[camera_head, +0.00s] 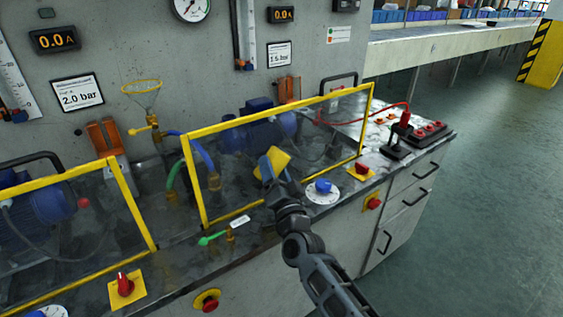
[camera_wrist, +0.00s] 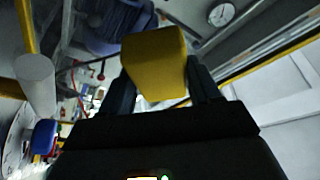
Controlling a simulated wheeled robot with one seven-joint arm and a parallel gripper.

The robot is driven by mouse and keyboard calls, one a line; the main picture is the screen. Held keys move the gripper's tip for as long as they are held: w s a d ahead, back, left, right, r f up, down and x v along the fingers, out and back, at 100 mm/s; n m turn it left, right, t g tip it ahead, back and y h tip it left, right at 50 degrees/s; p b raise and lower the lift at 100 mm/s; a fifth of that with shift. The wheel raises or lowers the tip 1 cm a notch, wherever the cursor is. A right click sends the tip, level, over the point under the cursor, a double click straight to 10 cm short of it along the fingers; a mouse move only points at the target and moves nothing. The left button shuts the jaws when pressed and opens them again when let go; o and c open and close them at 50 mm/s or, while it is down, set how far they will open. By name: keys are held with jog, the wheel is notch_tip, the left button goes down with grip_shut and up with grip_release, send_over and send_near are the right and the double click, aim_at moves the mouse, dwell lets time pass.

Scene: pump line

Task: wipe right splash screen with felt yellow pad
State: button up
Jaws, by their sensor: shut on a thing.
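The right splash screen (camera_head: 283,109) is a clear pane in a yellow frame. It stands upright along the bench in the head view, with smudges showing on the pane. My gripper (camera_head: 268,165) is in front of its middle, shut on the felt yellow pad (camera_head: 281,158). The pad sits between the fingertips in the wrist view (camera_wrist: 155,62), with its broad yellow face showing. The pad overlaps the pane in the head view; I cannot tell whether they touch.
A left splash screen (camera_head: 134,205) stands beside it. In front of the right screen are a blue knob (camera_head: 323,186), a red switch (camera_head: 362,168) and a green-handled valve (camera_head: 212,239). A black stand with a red plug (camera_head: 404,125) is at the right end. The floor at right is clear.

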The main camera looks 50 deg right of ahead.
jog(key=shift+w+a, duration=0.1)
jog(key=shift+a, duration=0.15)
jog(key=s+a, duration=0.1)
jog(key=s, duration=0.5)
jog(key=shift+a+b, duration=0.25)
jog(key=shift+b, duration=0.15)
jog(key=shift+s+a, duration=0.2)
jog(key=shift+s, duration=0.5)
jog(key=shift+s+a, duration=0.2)
jog(key=shift+s, duration=0.5)
